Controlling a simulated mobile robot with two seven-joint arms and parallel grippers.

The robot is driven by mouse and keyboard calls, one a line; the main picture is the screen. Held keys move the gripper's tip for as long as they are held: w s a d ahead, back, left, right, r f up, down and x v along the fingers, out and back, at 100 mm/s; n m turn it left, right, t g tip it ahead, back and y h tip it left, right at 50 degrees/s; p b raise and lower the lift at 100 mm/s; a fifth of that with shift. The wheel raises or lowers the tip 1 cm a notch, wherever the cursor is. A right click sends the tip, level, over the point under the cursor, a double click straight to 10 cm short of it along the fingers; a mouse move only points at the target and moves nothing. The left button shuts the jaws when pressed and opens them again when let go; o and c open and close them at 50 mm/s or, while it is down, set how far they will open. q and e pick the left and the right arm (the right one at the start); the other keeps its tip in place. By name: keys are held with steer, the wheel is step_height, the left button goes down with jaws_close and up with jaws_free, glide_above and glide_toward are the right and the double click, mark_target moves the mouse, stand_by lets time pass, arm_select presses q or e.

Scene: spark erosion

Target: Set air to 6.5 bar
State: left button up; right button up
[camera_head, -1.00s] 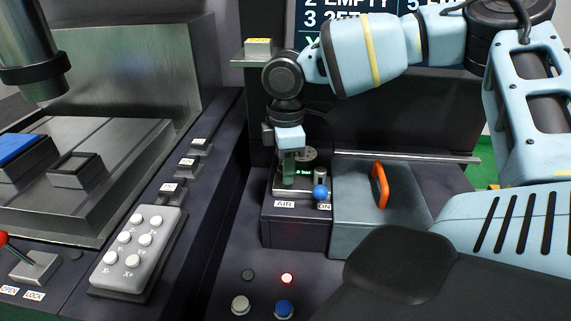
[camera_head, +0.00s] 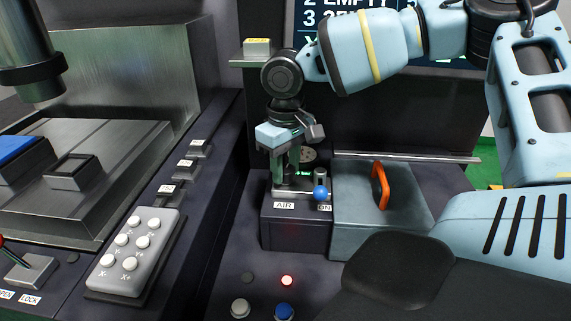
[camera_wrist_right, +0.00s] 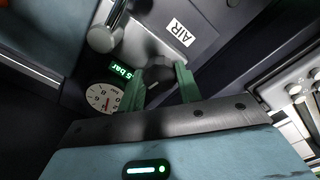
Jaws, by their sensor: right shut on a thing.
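The air unit (camera_head: 296,227) is a dark box labelled AIR with a blue-ball lever (camera_head: 320,193) at its right, by the ON label. My right gripper (camera_head: 286,180) points down onto its top plate. In the right wrist view its green fingers are shut on a dark round knob (camera_wrist_right: 158,74) near the AIR label (camera_wrist_right: 180,32). A green display (camera_wrist_right: 122,70) shows "5 bar"; its leading part is hidden by a finger. A round white gauge (camera_wrist_right: 104,97) with a red needle sits beside it. My left gripper is not in view.
A grey box with an orange handle (camera_head: 381,186) stands right of the air unit. A keypad (camera_head: 134,250) with white buttons is at left. A metal rail (camera_head: 408,157) runs behind.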

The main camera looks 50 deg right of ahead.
mark_target(286, 168)
steer(key=m, duration=1.2)
steer(key=shift+m, duration=0.4)
stand_by(0.3)
steer(key=o, duration=1)
steer(key=shift+r, duration=3.95)
